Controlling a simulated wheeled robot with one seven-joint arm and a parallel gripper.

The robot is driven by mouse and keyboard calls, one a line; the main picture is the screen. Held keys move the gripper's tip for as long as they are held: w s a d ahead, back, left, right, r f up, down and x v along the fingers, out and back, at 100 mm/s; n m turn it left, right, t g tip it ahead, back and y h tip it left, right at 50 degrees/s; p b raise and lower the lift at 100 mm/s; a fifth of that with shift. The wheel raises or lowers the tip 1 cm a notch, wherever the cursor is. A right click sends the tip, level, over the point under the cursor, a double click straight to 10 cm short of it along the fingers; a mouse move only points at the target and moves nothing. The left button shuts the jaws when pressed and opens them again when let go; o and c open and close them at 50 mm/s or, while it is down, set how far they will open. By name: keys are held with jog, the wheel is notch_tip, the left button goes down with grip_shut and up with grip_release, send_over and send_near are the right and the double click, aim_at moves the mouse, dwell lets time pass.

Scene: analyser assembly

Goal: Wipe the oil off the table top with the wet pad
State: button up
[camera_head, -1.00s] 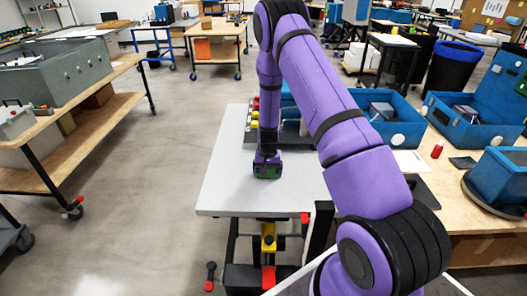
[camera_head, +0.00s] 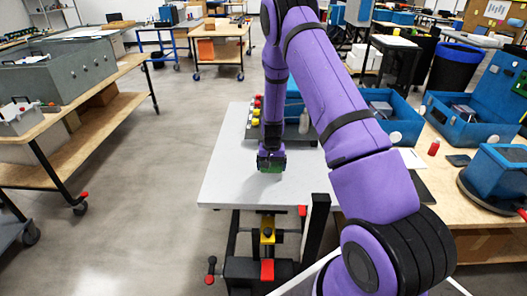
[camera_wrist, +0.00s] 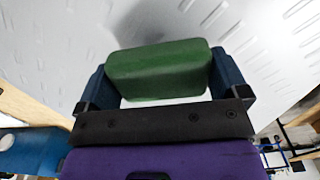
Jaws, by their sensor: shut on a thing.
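The table top (camera_head: 225,187) is a light grey slab in the middle of the head view. My gripper (camera_head: 271,160) is over its middle, pointing down. In the wrist view my gripper (camera_wrist: 160,75) is shut on a green pad (camera_wrist: 158,68), with a dark blue finger at each end of it. The pad is at or just above the table surface; I cannot tell whether it touches. A dark smudge shows on the grey surface beyond the pad in the wrist view. I cannot make out clearly whether it is oil or shadow.
A dark rack with red and yellow parts (camera_head: 256,119) stands at the table's back, beside a pale bottle (camera_head: 304,122). Blue bins (camera_head: 470,125) stand on the wooden bench to the right. The table's left and front parts are clear.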

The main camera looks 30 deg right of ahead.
jog(key=shift+r, duration=2.5)
